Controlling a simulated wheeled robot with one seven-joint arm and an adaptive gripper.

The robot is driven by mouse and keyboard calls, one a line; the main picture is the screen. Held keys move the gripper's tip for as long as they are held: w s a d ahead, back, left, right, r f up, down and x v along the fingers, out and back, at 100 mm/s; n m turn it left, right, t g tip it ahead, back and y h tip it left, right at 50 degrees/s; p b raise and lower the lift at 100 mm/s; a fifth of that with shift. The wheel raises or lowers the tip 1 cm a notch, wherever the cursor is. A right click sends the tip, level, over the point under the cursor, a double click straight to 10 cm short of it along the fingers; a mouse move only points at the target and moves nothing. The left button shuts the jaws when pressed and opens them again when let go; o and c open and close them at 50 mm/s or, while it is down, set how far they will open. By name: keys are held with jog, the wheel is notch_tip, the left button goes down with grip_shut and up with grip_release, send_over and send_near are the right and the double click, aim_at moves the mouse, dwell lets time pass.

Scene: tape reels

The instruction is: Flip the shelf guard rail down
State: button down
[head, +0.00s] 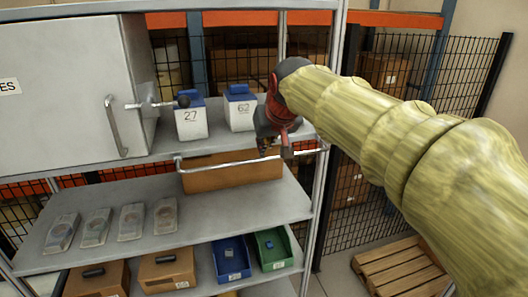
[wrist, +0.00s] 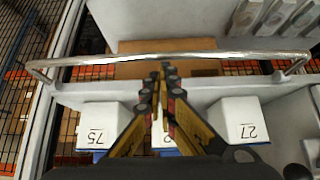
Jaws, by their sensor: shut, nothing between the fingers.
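The guard rail (head: 225,164) is a thin silver bar along the front edge of the upper shelf (head: 160,148). In the wrist view the rail (wrist: 100,60) crosses the picture, with short bent ends meeting the shelf edge. It sits out in front of the edge at about shelf height; its exact tilt is hard to tell. My gripper (head: 265,148) is shut and empty, at the shelf edge near the middle of the rail. In the wrist view my gripper (wrist: 163,70) has its fingertips close to the bar; I cannot tell whether they touch it.
White blue-topped containers marked 27 (head: 191,122) and 62 (head: 241,112) stand on the upper shelf behind the rail. One marked 75 (wrist: 98,130) shows in the wrist view. A grey cabinet (head: 60,100) with a handle is at left. A cardboard box (head: 230,178) sits below.

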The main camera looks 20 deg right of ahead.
jog(key=f+t+b, duration=0.1)
jog(key=b, duration=0.4)
jog(key=f+t+b, duration=0.1)
jog(key=b, duration=0.4)
jog(key=shift+s+f+t, duration=0.15)
jog(key=shift+s+t, duration=0.25)
jog(key=shift+r, duration=0.3)
jog(key=s+r+p, duration=0.2)
jog(key=s+r, duration=0.6)
jog(key=r, duration=0.2)
jog(key=s+f+g+b, duration=0.1)
jog(key=s+f+b, duration=0.4)
jog(key=f, duration=1.2)
jog(key=s+f+g+b, duration=0.2)
jog(key=s+f+b, duration=0.3)
jog(key=s+f, duration=0.5)
jog(key=s+f+g+b, duration=0.2)
jog(key=s+f+b, duration=0.3)
jog(key=f, duration=1.9)
jog(key=s, duration=0.3)
jog(key=shift+a+f, duration=0.15)
jog(key=shift+f, duration=0.25)
